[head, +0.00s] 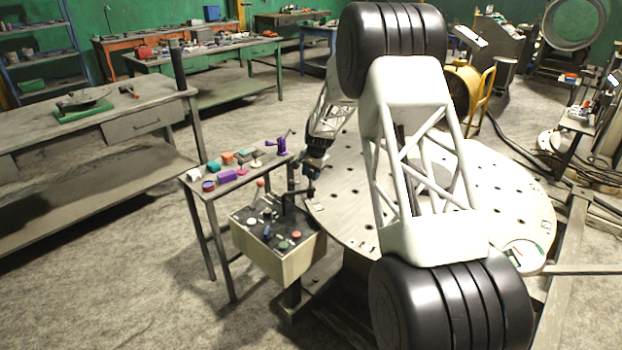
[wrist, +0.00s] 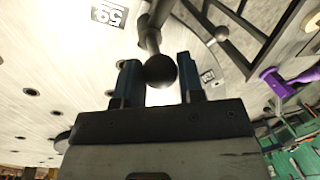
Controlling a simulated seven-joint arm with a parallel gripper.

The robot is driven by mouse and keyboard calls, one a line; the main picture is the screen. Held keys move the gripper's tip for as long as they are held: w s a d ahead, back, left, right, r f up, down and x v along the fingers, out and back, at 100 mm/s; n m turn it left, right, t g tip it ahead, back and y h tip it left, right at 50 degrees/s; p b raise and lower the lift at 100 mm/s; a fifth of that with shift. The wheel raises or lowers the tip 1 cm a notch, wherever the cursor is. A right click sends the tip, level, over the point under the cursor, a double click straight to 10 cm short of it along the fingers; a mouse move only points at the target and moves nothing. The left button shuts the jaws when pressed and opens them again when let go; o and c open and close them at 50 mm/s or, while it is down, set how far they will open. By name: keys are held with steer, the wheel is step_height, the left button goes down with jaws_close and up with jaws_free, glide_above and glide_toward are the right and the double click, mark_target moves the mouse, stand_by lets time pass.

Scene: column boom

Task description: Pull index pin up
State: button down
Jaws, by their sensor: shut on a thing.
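The index pin's dark ball knob (wrist: 160,70) sits between the two blue fingers of my gripper (wrist: 160,82) in the wrist view. A grey rod runs from the knob toward the top of that view. My gripper is shut on the knob. In the head view my gripper (head: 311,188) points down at the left edge of the large round plate (head: 510,205), and there the knob is too small and covered to make out. How far the pin is seated or raised cannot be told.
A control box (head: 285,252) with buttons and levers stands just left of the plate. Beside it a small table (head: 205,187) carries coloured blocks and a purple crank (head: 280,143). The plate has several dark holes. A workbench (head: 95,123) stands at the left.

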steer(key=shift+r, duration=0.5)
steer(key=c, duration=0.9)
jaws_free()
steer(key=shift+r, duration=0.1)
steer(key=shift+o, duration=0.7)
step_height(320, 180, up, 8)
steer(key=d, duration=0.1)
steer(key=shift+s+d+f, duration=0.15)
steer(key=shift+s+f, duration=0.1)
steer(key=shift+s, duration=0.2)
